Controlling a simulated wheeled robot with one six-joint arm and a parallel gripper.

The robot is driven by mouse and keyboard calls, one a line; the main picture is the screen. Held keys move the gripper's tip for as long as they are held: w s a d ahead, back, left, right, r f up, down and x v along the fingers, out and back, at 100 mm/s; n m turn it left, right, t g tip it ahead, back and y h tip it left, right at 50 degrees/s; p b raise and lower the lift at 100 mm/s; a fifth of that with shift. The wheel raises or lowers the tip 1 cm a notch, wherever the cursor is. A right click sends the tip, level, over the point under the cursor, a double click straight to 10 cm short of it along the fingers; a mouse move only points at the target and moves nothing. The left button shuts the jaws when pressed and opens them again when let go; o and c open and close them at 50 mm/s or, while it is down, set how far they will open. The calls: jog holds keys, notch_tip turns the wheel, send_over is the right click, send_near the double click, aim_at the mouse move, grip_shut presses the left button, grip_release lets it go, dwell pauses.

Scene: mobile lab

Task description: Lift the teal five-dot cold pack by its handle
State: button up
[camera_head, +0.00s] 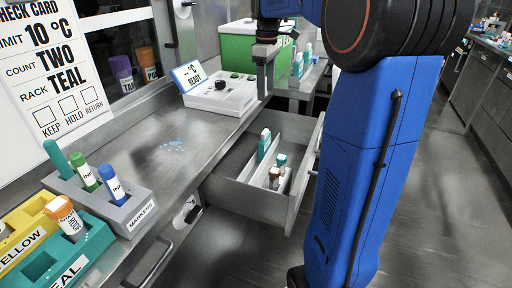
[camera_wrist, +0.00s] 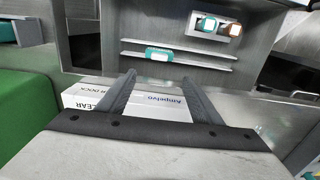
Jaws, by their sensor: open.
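I cannot make out any five dots or a handle, so I cannot tell which thing is the cold pack. In the head view a teal and white item (camera_head: 264,145) stands in an open drawer (camera_head: 245,198). A smaller teal-topped item (camera_head: 281,160) and a brown-topped one (camera_head: 275,178) are beside it. The wrist view shows a teal and white item (camera_wrist: 158,54) beyond the fingertips, with another teal one (camera_wrist: 208,23) and a brown one (camera_wrist: 234,29) farther up. My gripper (camera_head: 265,95) points down above the drawer's far side. Its fingers (camera_wrist: 160,85) are apart and empty.
A white READY device (camera_head: 222,97) sits on the steel bench (camera_head: 165,150). A grey MARKERS rack (camera_head: 125,205) and teal rack (camera_head: 75,255) are at lower left. A green box (camera_head: 243,50) stands behind.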

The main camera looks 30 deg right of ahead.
aim_at(265, 131)
notch_tip(265, 131, down, 17)
jog(key=shift+d+f, duration=0.1)
dwell(0.7)
grip_shut()
